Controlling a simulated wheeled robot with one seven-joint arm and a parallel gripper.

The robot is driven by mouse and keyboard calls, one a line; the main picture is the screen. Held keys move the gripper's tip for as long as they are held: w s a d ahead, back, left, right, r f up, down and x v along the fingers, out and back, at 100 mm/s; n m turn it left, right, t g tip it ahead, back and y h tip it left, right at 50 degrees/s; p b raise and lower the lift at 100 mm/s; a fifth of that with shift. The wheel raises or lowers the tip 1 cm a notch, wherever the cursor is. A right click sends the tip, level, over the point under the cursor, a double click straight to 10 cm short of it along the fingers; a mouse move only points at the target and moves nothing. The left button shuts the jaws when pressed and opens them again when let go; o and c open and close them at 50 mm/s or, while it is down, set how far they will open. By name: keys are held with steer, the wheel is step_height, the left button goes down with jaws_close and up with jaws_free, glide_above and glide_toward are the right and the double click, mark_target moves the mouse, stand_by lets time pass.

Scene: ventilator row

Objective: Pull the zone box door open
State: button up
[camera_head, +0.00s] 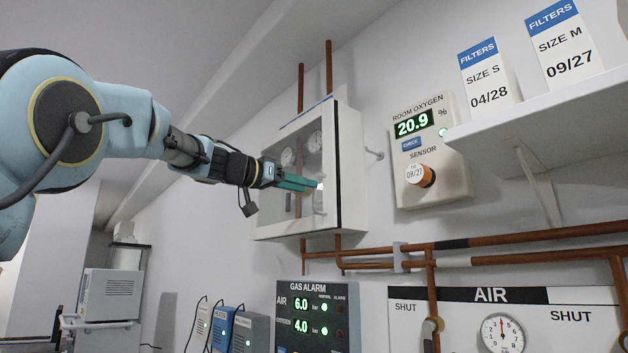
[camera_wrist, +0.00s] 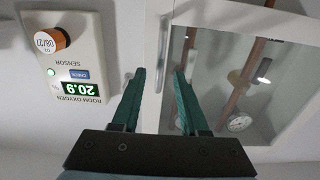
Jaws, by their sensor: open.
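The zone box (camera_head: 352,180) is a white wall cabinet with a glazed door (camera_head: 262,234). Through the glass I see gauges and copper pipes. The door looks shut. Its pale upright handle (camera_head: 320,200) is near the right edge of the door, partly hidden by my fingers. My gripper (camera_head: 316,184) has green fingers and is open in front of the door's right part. In the wrist view my gripper (camera_wrist: 159,75) has its fingertips on either side of the slim handle (camera_wrist: 162,55). I cannot tell whether either finger touches it.
A room oxygen sensor (camera_head: 430,150) is on the wall to the right of the box. A shelf (camera_head: 540,115) with filter boxes projects further right. Copper pipes (camera_head: 480,242) and a gas alarm panel (camera_head: 318,315) lie below. A small wall stub (camera_head: 374,154) sits beside the box.

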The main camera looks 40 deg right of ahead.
steer(key=shift+s+d+p, duration=0.15)
steer(key=shift+d+p, duration=0.65)
steer(key=shift+d, duration=1.3)
jaws_close()
